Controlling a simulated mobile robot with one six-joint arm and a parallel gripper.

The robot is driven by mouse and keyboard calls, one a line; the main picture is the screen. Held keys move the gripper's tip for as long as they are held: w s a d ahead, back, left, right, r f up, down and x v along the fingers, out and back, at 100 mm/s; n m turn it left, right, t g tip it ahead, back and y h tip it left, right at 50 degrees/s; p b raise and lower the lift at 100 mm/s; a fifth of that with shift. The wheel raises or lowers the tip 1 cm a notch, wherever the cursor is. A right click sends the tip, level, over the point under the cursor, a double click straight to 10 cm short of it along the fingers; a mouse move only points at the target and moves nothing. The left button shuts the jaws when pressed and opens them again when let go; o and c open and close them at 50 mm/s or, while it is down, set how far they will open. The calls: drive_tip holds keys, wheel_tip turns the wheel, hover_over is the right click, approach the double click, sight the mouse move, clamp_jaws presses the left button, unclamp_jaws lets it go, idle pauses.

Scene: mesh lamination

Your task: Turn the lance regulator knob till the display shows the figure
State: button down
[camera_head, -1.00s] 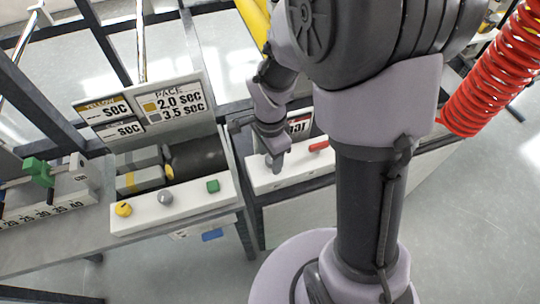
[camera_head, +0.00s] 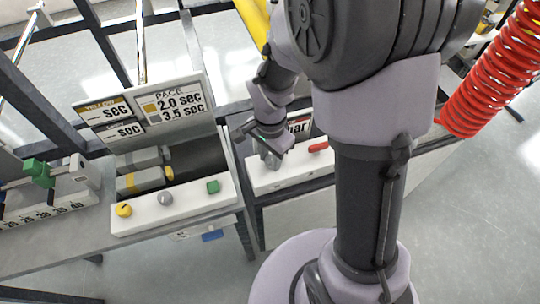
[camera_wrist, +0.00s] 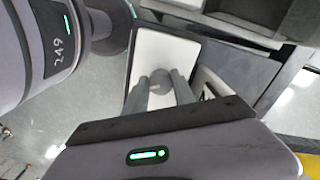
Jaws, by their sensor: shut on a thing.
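The regulator knob (camera_wrist: 161,79) is a round grey knob on a white panel (camera_wrist: 182,51). In the wrist view my gripper (camera_wrist: 160,90) has one finger on each side of it and is shut on it. In the head view my gripper (camera_head: 272,160) is down at the white panel (camera_head: 290,173), left of a red lever (camera_head: 318,147), and the knob cannot be made out clearly. The display (camera_head: 299,127) stands behind the panel. Only the end of a word, "ar", shows, and my arm hides its figure.
To the left, another white panel (camera_head: 190,208) carries a yellow knob (camera_head: 123,210), a grey knob (camera_head: 165,199) and a green button (camera_head: 213,186). A sign (camera_head: 168,103) reads "PACE 2.0 sec 3.5 sec". A green clamp (camera_head: 40,172) sits on a scale at far left. A red coiled hose (camera_head: 495,75) hangs at right.

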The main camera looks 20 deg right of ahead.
drive_tip(key=n, duration=0.5)
drive_tip(key=shift+n+p, duration=0.3)
drive_tip(key=shift+p, duration=0.1)
drive_tip(key=shift+d+n+p, duration=0.1)
drive_tip(key=shift+n+p, duration=0.35)
drive_tip(key=shift+n, duration=1.75)
drive_tip(key=c, duration=1)
unclamp_jaws()
drive_tip(key=shift+s, duration=0.1)
drive_tip(key=shift+c, duration=0.2)
wheel_tip(320, 180, up, 17)
drive_tip(key=p, duration=0.6)
drive_tip(key=shift+r, duration=0.2)
